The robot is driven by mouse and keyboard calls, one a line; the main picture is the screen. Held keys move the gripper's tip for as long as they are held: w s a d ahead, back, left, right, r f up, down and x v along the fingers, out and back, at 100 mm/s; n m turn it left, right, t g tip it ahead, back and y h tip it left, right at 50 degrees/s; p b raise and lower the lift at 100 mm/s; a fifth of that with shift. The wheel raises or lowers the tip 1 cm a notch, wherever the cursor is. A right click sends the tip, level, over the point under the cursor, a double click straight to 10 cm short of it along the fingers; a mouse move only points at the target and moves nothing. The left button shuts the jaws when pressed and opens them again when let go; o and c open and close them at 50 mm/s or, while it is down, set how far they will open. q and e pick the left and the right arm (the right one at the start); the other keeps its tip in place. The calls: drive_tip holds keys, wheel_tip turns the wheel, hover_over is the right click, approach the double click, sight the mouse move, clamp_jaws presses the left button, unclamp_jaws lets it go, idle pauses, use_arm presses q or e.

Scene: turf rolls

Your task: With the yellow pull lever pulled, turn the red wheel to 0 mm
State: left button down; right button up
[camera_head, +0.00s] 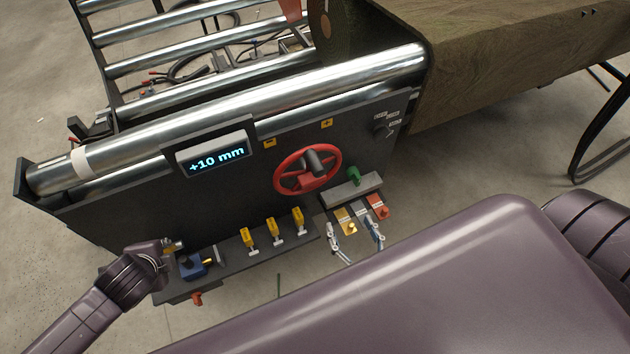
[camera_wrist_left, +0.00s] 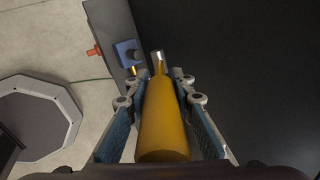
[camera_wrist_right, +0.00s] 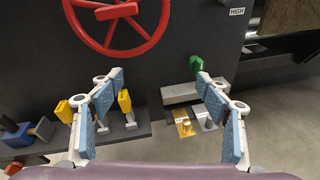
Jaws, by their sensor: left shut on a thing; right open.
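The red wheel (camera_head: 304,182) is on the dark side panel, with a dark knob on it; its lower part shows in the right wrist view (camera_wrist_right: 127,9). The display (camera_head: 215,155) above left reads +10 mm. My left gripper (camera_head: 172,246) is at the panel's left end, shut on the yellow pull lever (camera_wrist_left: 165,130), a cylindrical handle with a short metal rod at its far end. The head view mostly hides this lever. I cannot tell how far it is pulled. My right gripper (camera_head: 354,227) is open and empty, below the wheel and apart from it.
Several yellow switches (camera_head: 272,228) and a blue block (camera_head: 193,265) sit on a ledge below the panel. A green knob (camera_head: 354,175), a yellow pedal (camera_head: 345,219) and a red pedal (camera_head: 377,206) are right of the wheel. A turf roll (camera_head: 520,60) lies behind right.

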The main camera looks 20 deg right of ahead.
sight(315, 182)
drive_tip(key=w+a+r+n+t+y, duration=0.2)
drive_tip(key=a+r+n+t, duration=0.1)
drive_tip(key=a+r, duration=0.3)
drive_tip(key=w, duration=0.3)
drive_tip(key=w+d, duration=0.1)
drive_tip(key=w, duration=0.3)
drive_tip(key=w+r, duration=0.1)
drive_tip(key=w, duration=0.2)
drive_tip(key=shift+w+d, duration=0.25)
drive_tip(key=c, duration=1.7)
drive_tip(key=shift+n, duration=0.5)
